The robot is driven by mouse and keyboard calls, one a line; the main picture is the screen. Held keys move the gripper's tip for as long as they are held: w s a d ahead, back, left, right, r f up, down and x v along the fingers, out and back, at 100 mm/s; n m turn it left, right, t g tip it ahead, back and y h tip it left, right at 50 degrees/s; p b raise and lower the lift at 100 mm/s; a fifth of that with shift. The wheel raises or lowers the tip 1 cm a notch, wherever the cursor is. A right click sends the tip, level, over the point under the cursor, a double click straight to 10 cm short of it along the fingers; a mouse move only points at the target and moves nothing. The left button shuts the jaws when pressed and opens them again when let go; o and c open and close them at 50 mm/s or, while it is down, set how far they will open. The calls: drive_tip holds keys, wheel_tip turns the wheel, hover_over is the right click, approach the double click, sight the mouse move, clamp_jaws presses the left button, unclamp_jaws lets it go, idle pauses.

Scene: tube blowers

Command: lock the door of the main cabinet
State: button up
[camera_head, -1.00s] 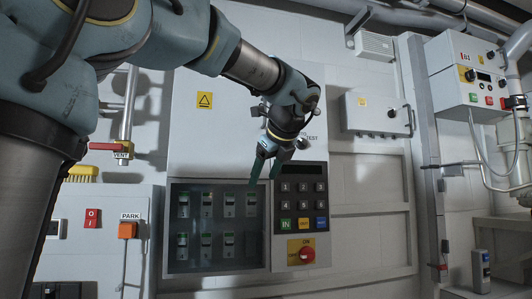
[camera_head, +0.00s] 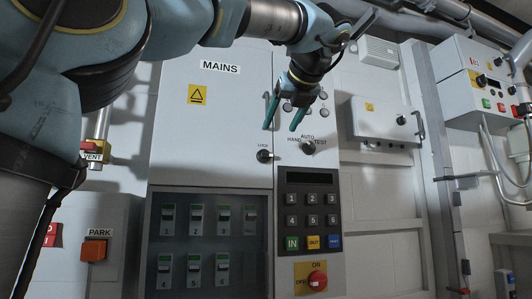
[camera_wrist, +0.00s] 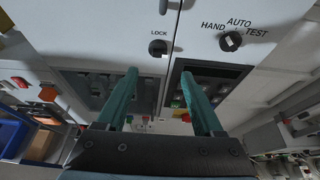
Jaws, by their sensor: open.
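The main cabinet (camera_head: 225,125) stands ahead, its upper door marked MAINS with a yellow warning label. A small black lock knob (camera_head: 264,156) marked LOCK sits at the door's lower right; it also shows in the wrist view (camera_wrist: 158,48). Right of it is a black HAND/AUTO/TEST selector knob (camera_head: 308,148), also in the wrist view (camera_wrist: 230,41). My gripper (camera_head: 282,126) has two green fingers, spread apart and empty. In the head view it appears above and between the two knobs. In the wrist view (camera_wrist: 162,98) the fingers are apart from both knobs.
Below are a window of breaker switches (camera_head: 208,240), a keypad (camera_head: 312,222) and a red rotary switch (camera_head: 317,281) on yellow. A grey box (camera_head: 385,122) with a handle hangs to the right. An orange PARK button (camera_head: 94,250) is at the lower left.

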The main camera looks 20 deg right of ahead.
sight(267, 153)
drive_tip(key=p+x, duration=0.1)
drive_tip(key=x, duration=0.9)
drive_tip(key=shift+w+f, duration=0.15)
drive_tip(key=shift+w, duration=0.05)
drive_tip(key=shift+c, duration=0.4)
clamp_jaws()
